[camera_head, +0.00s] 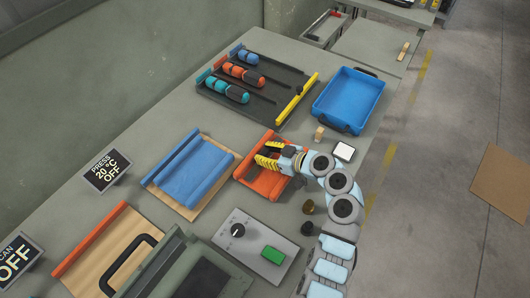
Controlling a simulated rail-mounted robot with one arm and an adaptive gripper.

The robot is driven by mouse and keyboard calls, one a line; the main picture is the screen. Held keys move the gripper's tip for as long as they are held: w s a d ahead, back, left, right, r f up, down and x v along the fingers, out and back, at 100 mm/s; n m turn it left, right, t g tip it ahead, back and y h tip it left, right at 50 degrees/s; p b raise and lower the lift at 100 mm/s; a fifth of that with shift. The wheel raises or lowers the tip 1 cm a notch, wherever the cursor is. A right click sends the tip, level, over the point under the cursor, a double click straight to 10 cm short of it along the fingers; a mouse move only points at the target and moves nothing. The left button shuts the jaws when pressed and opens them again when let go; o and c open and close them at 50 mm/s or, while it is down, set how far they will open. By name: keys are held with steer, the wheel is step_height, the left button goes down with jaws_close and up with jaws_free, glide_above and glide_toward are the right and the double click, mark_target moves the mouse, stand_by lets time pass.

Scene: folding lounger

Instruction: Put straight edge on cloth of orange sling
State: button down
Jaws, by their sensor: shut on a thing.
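The orange sling (262,185) lies on the bench right of the blue sling, with its orange cloth partly hidden under my gripper and wrist. My gripper (262,155), with yellow-and-dark fingers, is over the far part of the orange sling. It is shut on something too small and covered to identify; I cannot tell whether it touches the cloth. A yellow bar with a black knob (297,97), possibly the straight edge, lies along the right side of the dark tray, apart from my gripper.
The dark tray (262,105) holds several coloured rolls. A blue bin (350,97) stands right of it. The blue sling (195,172) lies left of my gripper. A grey control box (256,245), small brown knobs (307,207) and a white-topped block (344,151) are near my arm.

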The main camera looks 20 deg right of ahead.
steer(key=shift+f, duration=0.15)
steer(key=c, duration=0.7)
jaws_free()
steer(key=shift+r, duration=0.25)
steer(key=v, duration=1.2)
steer(key=shift+f, duration=0.1)
